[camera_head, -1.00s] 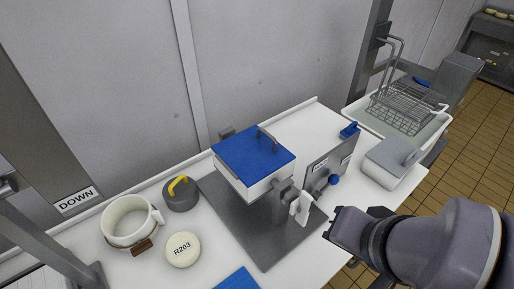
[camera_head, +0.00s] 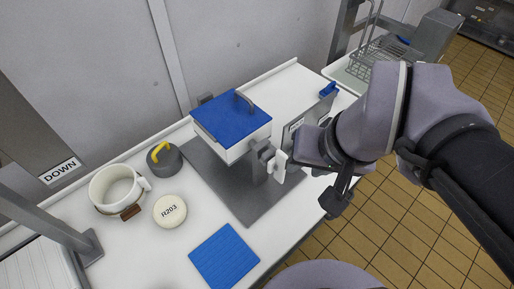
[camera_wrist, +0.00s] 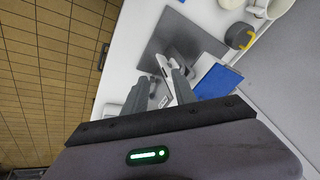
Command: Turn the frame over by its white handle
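The frame (camera_head: 232,125) is a shallow box with a blue top, a white rim and a grey bail, held blue side up on a grey stand. Its white handle (camera_head: 277,165) sits at the pivot on the frame's right side. My gripper (camera_head: 313,182) is just to the right of the handle, apart from it, with its fingers spread and empty. In the wrist view, the fingers point towards the white handle (camera_wrist: 164,61), which shows between their tips. The frame (camera_wrist: 219,81) lies to the right of the fingers there.
A grey base plate (camera_head: 250,207) lies under the stand. A white mug (camera_head: 116,187), a grey weight (camera_head: 166,161) with a yellow handle, a round R203 piece (camera_head: 170,211) and a blue mat (camera_head: 224,256) are on the table. An upright grey panel (camera_head: 314,115) stands behind my gripper.

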